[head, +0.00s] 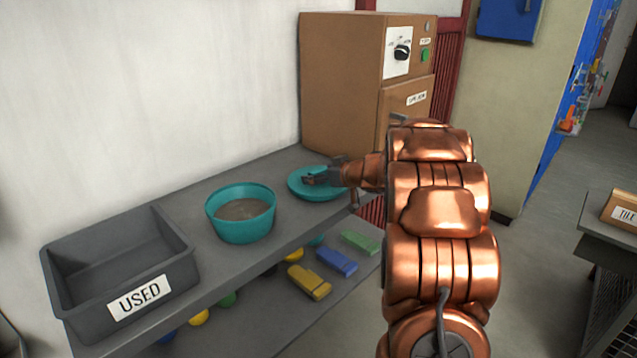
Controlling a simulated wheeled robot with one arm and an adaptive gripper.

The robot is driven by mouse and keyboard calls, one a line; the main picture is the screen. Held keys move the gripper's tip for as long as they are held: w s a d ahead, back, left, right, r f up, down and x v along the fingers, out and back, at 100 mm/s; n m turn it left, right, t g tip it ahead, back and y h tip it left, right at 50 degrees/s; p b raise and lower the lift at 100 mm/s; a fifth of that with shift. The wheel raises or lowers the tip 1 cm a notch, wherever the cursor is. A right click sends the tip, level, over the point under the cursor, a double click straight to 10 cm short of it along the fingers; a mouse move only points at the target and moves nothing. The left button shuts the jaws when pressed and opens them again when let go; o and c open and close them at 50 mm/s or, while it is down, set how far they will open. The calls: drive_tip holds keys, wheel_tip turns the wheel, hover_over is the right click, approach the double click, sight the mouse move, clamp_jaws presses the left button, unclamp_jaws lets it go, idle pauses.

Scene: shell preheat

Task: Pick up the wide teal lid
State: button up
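The wide teal lid (311,191) lies on the grey shelf top, right of a teal bowl and in front of the brown cabinet. My gripper (309,178) is at the lid's upper middle, reaching in from the right. It overlaps the lid in the head view. I cannot tell whether the fingers touch the lid or a knob on it. The fingertips are small and dark here, and whether they are open or shut does not show. My copper arm hides part of the shelf's right end.
A teal bowl (241,213) with brownish contents stands left of the lid. A grey bin (165,237) labelled USED is farther left. The brown cabinet (340,85) with a dial stands behind. Yellow, blue and green blocks lie on the lower shelf (262,318).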

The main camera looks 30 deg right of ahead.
drive_tip(key=c, duration=1.2)
drive_tip(key=shift+o, duration=0.2)
drive_tip(key=shift+r, duration=0.1)
